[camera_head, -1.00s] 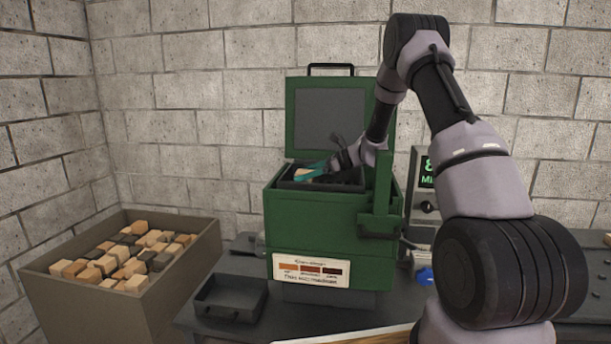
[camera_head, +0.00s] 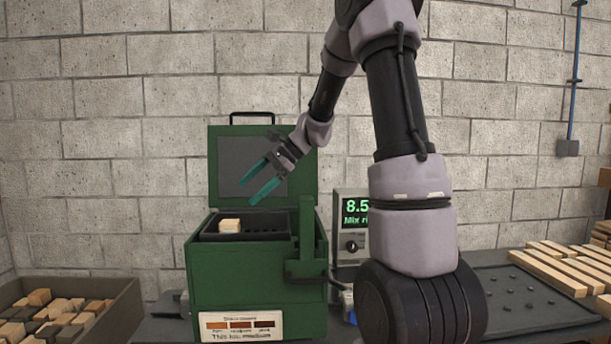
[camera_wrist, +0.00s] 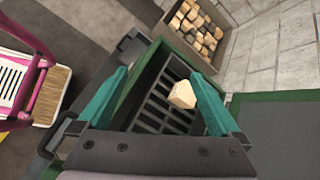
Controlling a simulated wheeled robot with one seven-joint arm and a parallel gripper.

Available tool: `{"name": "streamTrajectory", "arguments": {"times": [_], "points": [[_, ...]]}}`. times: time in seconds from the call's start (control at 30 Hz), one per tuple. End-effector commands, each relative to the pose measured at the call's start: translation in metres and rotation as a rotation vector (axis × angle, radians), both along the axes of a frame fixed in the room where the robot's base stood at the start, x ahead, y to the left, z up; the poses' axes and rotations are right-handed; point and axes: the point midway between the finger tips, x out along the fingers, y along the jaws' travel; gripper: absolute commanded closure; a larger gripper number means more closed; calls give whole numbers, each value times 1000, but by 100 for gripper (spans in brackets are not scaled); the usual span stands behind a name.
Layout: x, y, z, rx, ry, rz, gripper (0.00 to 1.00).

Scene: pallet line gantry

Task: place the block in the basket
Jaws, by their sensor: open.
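A pale wooden block (camera_head: 230,225) sits in the dark slotted basket (camera_head: 270,236) inside the green box, near the basket's left end. In the wrist view the block (camera_wrist: 183,95) rests on or against the basket's slats (camera_wrist: 155,112). My gripper (camera_head: 258,182), with teal fingers, is open and empty above the basket, in front of the raised lid. In the wrist view its fingers (camera_wrist: 160,95) stand wide apart, with the block between them in the picture but farther off.
The green box (camera_head: 250,275) has its lid (camera_head: 222,165) standing open. A bin of mixed blocks (camera_head: 125,310) is at left. A lit display unit (camera_head: 352,240) stands right of the box. Wooden slats (camera_head: 565,268) lie on the right bench.

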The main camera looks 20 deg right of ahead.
Motion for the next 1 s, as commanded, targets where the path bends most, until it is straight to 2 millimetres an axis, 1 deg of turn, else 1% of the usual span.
{"name": "streamTrajectory", "arguments": {"times": [0.03, 0.07, 0.1, 0.17, 0.2, 0.4, 0.5, 0.6, 0.7, 0.83, 1.0], "points": [[-24, 1, 17, -66, -63, 47, 0], [-36, 0, 23, -106, -97, 75, 0], [-53, -1, 31, -160, -143, 113, 0], [-78, -4, 41, -240, -212, 166, 0], [-95, -7, 47, -295, -259, 202, 0], [-171, -26, 67, -567, -491, 369, 0], [-203, -38, 71, -697, -595, 441, 0], [-226, -48, 73, -803, -679, 496, 0], [-240, -55, 73, -876, -733, 532, 0], [-249, -59, 73, -922, -767, 554, 0], [-249, -60, 73, -927, -770, 558, 0]]}}
